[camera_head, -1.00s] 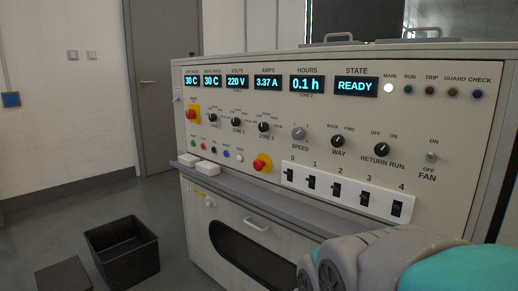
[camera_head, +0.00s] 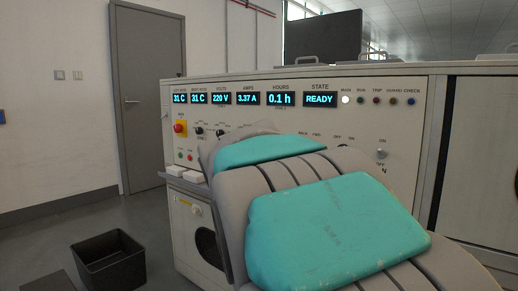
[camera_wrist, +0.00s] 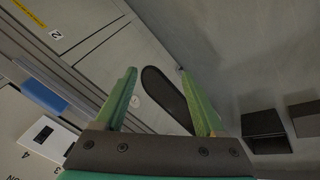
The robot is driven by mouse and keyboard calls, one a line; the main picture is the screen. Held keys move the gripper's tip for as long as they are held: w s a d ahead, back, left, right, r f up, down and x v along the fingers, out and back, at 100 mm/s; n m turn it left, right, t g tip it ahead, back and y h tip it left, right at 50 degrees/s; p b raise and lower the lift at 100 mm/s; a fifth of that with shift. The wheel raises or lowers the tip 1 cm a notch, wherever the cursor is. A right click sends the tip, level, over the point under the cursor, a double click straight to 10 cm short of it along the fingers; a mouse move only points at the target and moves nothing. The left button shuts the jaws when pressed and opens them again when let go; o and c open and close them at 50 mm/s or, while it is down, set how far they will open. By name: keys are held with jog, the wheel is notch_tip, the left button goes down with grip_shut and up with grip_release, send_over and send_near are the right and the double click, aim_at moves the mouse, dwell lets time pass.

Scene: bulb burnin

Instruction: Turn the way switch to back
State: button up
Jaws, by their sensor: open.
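The way switch is hidden behind my arm in the head view; only its small position labels show just above the arm on the control panel (camera_head: 350,118). My gripper (camera_wrist: 158,72) shows in the wrist view with two green fingers spread apart and nothing between them. Beyond the fingers are the lower cabinet front and its dark oval window (camera_wrist: 167,98). Part of the white rocker switch strip (camera_wrist: 42,137), with numbers 3 and 4, lies to the left. The way switch is not visible there, so its setting cannot be seen.
The state display (camera_head: 320,100) reads READY and the white main lamp (camera_head: 346,100) is lit. The fan toggle (camera_head: 381,154) shows right of my arm. A black bin (camera_head: 108,262) stands on the floor at left. A blue block (camera_wrist: 43,97) lies along the ledge.

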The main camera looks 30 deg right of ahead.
jog(key=w+d+r+m+t+h+b, duration=0.2)
jog(key=w+d+r+m+h, duration=0.2)
jog(key=w+d+r, duration=0.7)
jog(key=w+d+r+m+t+h+b, duration=0.1)
jog(key=w+d+r+m+h+b, duration=0.25)
jog(key=w+d+r, duration=0.7)
jog(key=d, duration=0.1)
jog(key=w+d, duration=0.1)
jog(key=d+h, duration=0.1)
jog(key=shift+w+f+m+p, duration=0.15)
jog(key=shift+f+m+p, duration=0.1)
jog(key=shift+m+p, duration=0.1)
grip_shut()
